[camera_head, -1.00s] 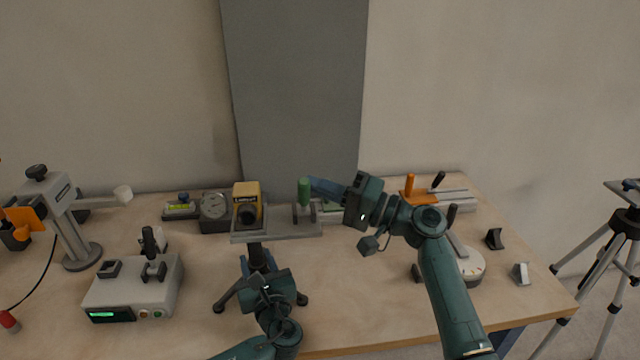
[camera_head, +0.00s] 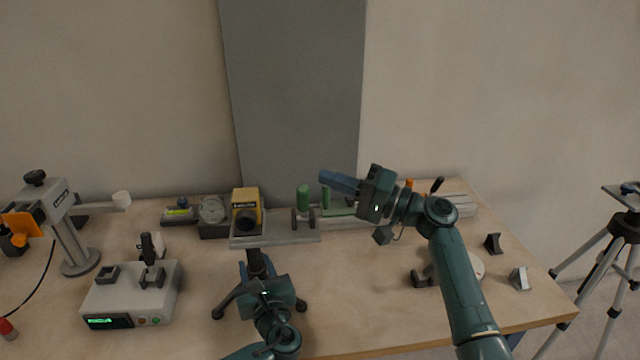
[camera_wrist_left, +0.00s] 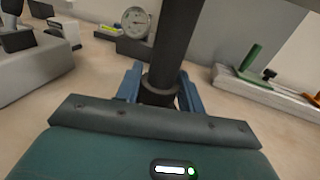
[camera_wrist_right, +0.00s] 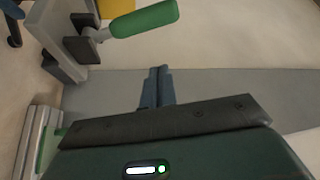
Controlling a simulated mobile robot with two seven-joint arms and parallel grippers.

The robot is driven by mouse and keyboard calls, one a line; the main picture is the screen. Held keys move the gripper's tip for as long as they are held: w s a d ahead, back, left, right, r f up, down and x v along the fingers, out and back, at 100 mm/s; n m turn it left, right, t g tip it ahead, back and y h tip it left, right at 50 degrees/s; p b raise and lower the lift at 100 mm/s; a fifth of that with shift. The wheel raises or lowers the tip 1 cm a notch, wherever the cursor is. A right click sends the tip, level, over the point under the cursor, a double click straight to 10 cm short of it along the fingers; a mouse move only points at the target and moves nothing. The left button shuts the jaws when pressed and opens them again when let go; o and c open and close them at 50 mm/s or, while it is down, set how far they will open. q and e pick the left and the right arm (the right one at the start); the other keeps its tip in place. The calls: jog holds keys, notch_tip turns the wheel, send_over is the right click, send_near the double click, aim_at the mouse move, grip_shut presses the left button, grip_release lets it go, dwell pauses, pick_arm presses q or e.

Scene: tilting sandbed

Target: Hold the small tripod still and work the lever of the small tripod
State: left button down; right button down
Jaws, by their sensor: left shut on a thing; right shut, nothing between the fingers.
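The small tripod (camera_head: 274,239) stands upright at the table's front middle, with a grey top plate and dark splayed legs. A yellow device (camera_head: 246,208) sits on its plate. Its lever has a green handle (camera_head: 303,196), upright between dark brackets at the plate's right end; the handle also shows large in the right wrist view (camera_wrist_right: 145,19). My left gripper (camera_wrist_left: 160,90) is shut around the tripod's dark column, below the plate. My right gripper (camera_head: 326,177) is shut and empty, up and to the right of the green handle, apart from it.
Behind the tripod lies a grey rail with a second green lever (camera_head: 327,196). A dial gauge (camera_head: 214,212) and a level stand behind left. A grey box (camera_head: 133,292) and a clamp stand (camera_head: 70,225) are at left. Small dark brackets lie at right.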

pick_arm(q)
jog(key=shift+f, duration=0.1)
pick_arm(e)
jog(key=v, duration=0.7)
jog(key=shift+d, duration=0.2)
jog(key=shift+f, duration=0.1)
pick_arm(q)
jog(key=c, duration=0.8)
grip_release()
